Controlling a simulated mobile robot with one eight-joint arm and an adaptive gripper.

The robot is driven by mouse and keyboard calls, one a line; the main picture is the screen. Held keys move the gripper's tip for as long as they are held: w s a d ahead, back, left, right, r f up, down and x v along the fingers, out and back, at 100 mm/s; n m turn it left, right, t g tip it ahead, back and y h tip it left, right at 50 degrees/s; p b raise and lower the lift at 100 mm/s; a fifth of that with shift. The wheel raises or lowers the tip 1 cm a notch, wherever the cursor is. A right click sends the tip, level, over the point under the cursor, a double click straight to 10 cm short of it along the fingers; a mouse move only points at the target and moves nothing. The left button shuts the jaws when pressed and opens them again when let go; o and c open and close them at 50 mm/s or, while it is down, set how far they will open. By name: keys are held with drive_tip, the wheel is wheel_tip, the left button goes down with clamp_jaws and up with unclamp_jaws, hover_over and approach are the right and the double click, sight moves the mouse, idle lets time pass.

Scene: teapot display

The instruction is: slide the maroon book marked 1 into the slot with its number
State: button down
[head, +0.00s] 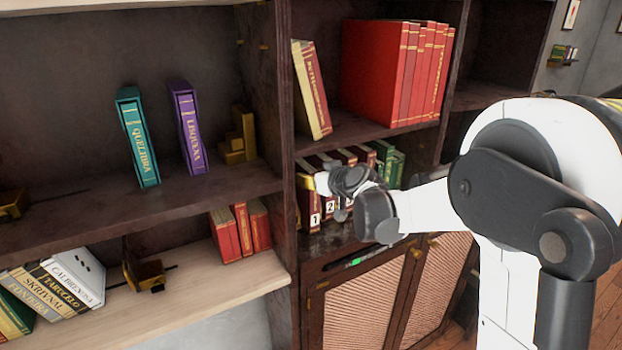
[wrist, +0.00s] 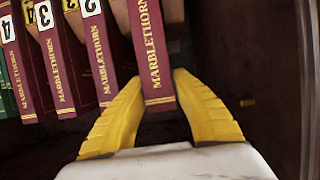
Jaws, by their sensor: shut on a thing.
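The maroon book marked 1 (head: 314,218) stands at the left end of a row of maroon books on the right-hand unit's lower shelf. In the wrist view its Marblethorn spine (wrist: 152,50) is between my gripper's yellow fingers (wrist: 158,108), which are shut on it. It looks nearer to the wrist camera than its neighbours. My gripper (head: 322,184) reaches in from the right in the head view. Book 2 (wrist: 91,50) stands beside it, apart by a gap. Small yellow number marks (wrist: 70,4) show between the books. The held book's number and its slot mark are outside the wrist view.
Book 3 (wrist: 52,62) and book 4 (wrist: 18,75) stand farther along, with green books (head: 388,162) beyond. A dark upright panel (wrist: 285,70) borders the held book. Red books (head: 395,70) stand on the shelf above. A dark pen-like item (head: 362,259) lies on the front ledge.

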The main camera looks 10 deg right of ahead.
drive_tip(key=shift+w+a, duration=0.3)
drive_tip(key=shift+w, duration=0.5)
drive_tip(key=shift+w+a, duration=0.25)
drive_tip(key=shift+w, duration=0.55)
drive_tip(key=c, duration=1.1)
unclamp_jaws()
drive_tip(key=v, duration=1.2)
drive_tip(key=s+d+f+m+g+h+b, duration=0.1)
drive_tip(key=s+f+m+g+h+b, duration=0.2)
drive_tip(key=s+f+b, duration=2.2)
drive_tip(key=s+f+g+h, duration=0.1)
drive_tip(key=s+f+g, duration=0.2)
drive_tip(key=s+f, duration=0.5)
drive_tip(key=shift+s+f+m, duration=0.25)
drive_tip(key=shift+f+m, duration=0.05)
